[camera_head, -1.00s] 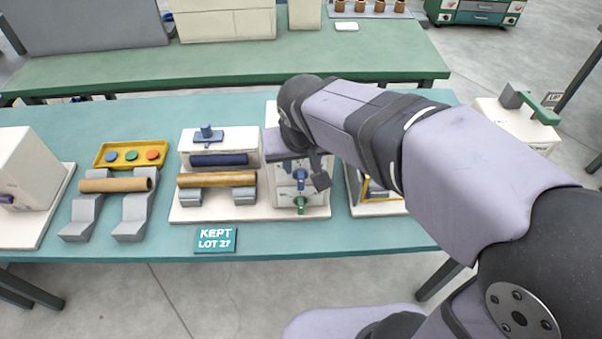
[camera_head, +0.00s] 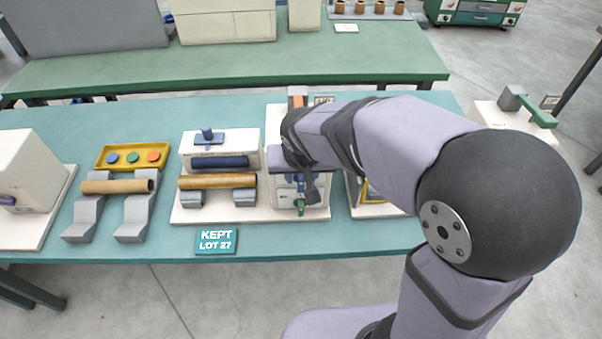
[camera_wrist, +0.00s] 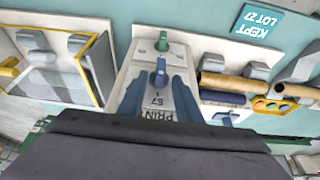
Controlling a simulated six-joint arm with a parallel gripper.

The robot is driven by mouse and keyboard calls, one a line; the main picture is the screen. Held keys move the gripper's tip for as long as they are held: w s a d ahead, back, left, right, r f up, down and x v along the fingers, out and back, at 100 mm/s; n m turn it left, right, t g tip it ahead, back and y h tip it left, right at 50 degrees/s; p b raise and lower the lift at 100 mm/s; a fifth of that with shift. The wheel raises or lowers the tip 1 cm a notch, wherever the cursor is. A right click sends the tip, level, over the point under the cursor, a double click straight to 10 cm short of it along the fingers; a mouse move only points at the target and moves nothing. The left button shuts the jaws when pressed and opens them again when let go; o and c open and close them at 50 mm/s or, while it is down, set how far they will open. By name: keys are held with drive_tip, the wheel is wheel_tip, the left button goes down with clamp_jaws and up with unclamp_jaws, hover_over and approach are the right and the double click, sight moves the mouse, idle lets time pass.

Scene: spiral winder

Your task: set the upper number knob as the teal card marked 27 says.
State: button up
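The teal card (camera_head: 215,241) reads KEPT LOT 27 and lies at the table's front edge; it also shows in the wrist view (camera_wrist: 257,21). A pale machine panel carries a blue knob (camera_wrist: 159,72) and a green knob (camera_wrist: 162,41), which also shows in the head view (camera_head: 300,205). My gripper (camera_wrist: 158,85) is open, with a blue-grey finger on each side of the blue knob. I cannot tell whether they touch it. In the head view my arm hides most of the panel.
A brown roll (camera_head: 217,181) lies on grey supports left of the panel. Further left are another roll (camera_head: 116,186) and a yellow tray (camera_head: 131,155) with coloured discs. A yellow-framed unit (camera_wrist: 85,70) stands close on the panel's other side.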

drive_tip(key=shift+w+f, duration=0.15)
drive_tip(key=shift+f, duration=0.25)
clamp_jaws()
